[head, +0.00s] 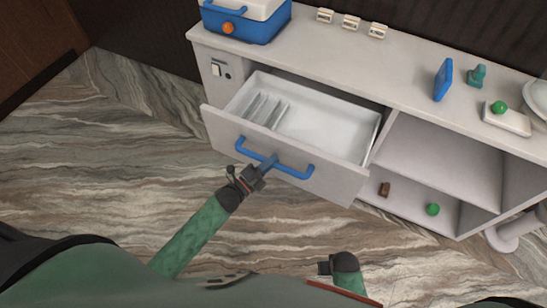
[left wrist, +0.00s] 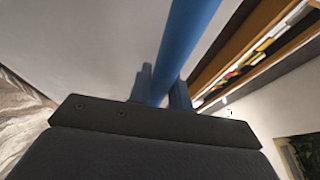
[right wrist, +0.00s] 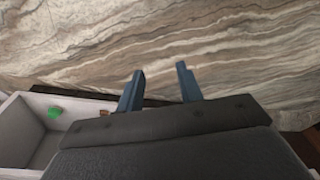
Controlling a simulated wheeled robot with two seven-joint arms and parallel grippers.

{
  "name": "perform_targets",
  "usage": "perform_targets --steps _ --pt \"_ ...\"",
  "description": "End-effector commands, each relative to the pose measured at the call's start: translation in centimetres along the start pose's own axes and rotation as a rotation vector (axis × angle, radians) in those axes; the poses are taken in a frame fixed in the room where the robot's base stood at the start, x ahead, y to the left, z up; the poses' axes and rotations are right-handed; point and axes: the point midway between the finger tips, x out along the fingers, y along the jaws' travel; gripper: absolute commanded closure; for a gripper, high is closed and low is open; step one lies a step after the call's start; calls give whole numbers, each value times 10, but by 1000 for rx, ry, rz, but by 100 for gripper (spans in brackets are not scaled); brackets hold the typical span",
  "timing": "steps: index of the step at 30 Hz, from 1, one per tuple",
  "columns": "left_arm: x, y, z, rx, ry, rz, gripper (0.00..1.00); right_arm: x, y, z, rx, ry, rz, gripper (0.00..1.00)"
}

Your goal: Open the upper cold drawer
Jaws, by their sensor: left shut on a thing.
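The upper cold drawer (head: 290,165) has a pale front and stands pulled out of the counter, with its white inside in view. Several upright dividers (head: 265,110) stand at its left end; the rest of the inside is bare. A blue bar handle (head: 292,172) runs across its front. My left gripper (head: 268,163) is shut on this handle near its middle. In the left wrist view the blue bar (left wrist: 185,45) lies between the two fingers. My right gripper (right wrist: 160,88) is open and empty over the floor; in the head view its fingertips are hard to make out.
On the counter top (head: 340,62) stand a blue and white box (head: 245,22), several small cards, a blue upright piece (head: 443,80), a teal piece (head: 477,76) and a white dish with a green ball (head: 499,107). Open shelves (head: 430,160) lie right of the drawer. The floor is clear.

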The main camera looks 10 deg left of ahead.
Motion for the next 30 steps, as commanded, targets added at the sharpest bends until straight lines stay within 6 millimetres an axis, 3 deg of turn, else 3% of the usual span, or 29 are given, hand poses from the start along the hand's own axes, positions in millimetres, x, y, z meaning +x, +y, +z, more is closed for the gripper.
perform_targets --steps 8,9,12,26,30 --pt "-1 1 0 0 0 2 100 1 0 4 0 -5 0 64" --pt "-1 1 0 0 0 2 78 1 0 4 0 -5 0 64" --pt "-1 1 0 -1 0 2 59 1 0 5 0 -6 0 64" --pt "-10 3 0 -1 -1 2 59 0 1 2 -1 -13 1 64" --pt "-25 3 0 0 -1 2 59 -32 -2 -11 -2 5 -3 64"
